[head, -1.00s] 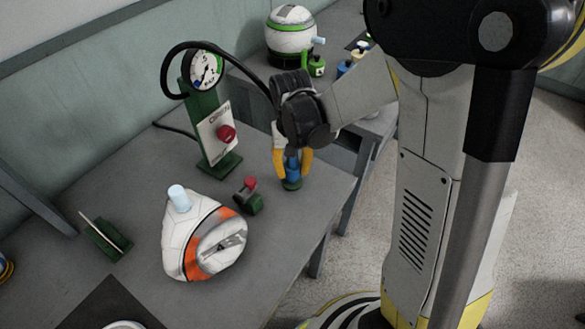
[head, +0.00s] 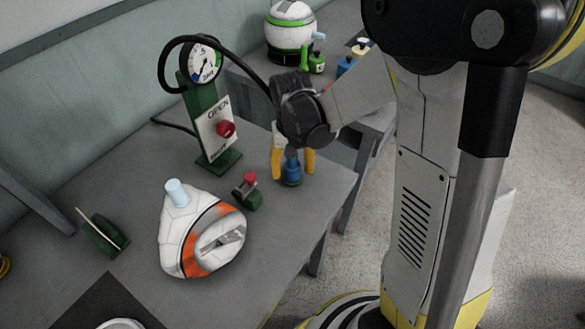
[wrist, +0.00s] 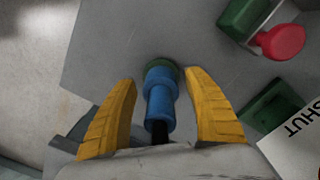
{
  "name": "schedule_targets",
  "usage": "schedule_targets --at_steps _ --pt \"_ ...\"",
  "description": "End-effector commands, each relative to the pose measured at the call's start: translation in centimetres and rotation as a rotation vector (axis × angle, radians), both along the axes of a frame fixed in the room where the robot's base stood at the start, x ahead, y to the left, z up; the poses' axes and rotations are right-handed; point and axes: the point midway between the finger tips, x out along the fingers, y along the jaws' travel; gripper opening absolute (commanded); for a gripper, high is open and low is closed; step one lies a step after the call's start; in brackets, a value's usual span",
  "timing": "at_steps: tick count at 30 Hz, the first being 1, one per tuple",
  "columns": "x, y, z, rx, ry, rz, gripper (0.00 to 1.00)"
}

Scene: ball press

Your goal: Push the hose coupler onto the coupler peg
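The blue hose coupler (head: 292,172) stands upright at the table's right end, on a small round green base (wrist: 163,65) that shows just past it in the wrist view. The coupler (wrist: 158,98) covers the peg, which I cannot see. The black hose (head: 245,66) runs from the gauge to the coupler and passes behind my gripper. My gripper (head: 293,166) is open, with one yellow finger on each side of the coupler. In the wrist view there are gaps between both fingers and the coupler.
The green gauge stand (head: 203,110) with its OPEN sign and red knob (head: 225,129) stands behind left. A small green block with a red button (head: 248,190) is left of the coupler. A white and orange ball (head: 200,235) lies front left. The table edge is close on the right.

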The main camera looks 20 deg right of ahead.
Motion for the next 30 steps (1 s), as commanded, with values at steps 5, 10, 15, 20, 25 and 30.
schedule_targets --at_steps 5,10,15,20,25,30 --pt "0.0 0.0 0.7 0.0 0.0 0.0 0.6" --pt "0.0 0.1 3.7 0.0 0.0 0.0 0.6" --pt "0.0 0.1 7.6 0.0 0.0 0.0 0.6" --pt "0.0 0.1 10.4 0.0 0.0 0.0 0.6" --pt "0.1 0.1 11.9 0.0 0.0 0.0 0.6" --pt "0.1 0.1 12.0 0.0 0.0 0.0 0.6"
